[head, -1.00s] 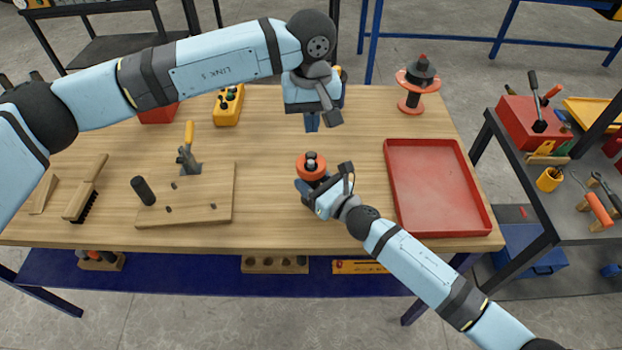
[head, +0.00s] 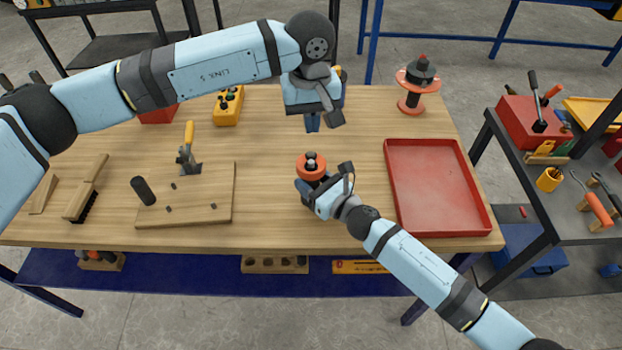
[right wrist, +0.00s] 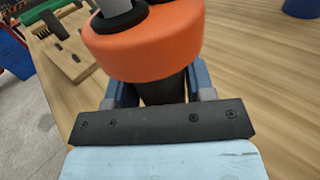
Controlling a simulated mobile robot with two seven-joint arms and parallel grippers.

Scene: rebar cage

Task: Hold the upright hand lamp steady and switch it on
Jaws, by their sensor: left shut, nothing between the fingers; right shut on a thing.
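The hand lamp (head: 310,167) stands upright on the wooden table, seen from above as an orange ring with a dark and grey top. In the right wrist view its orange head (right wrist: 145,42) fills the top, with a dark body below. My right gripper (head: 308,188) is shut on the lamp's body under the orange head; its fingers show on both sides in the right wrist view. My left gripper (head: 312,124) is shut and empty, pointing down above the table beyond the lamp, apart from it. The lamp's switch cannot be made out.
A red tray (head: 482,215) lies right of the lamp. An orange spool (head: 418,84) and a yellow control box (head: 228,105) stand at the back. The table around the lamp is clear.

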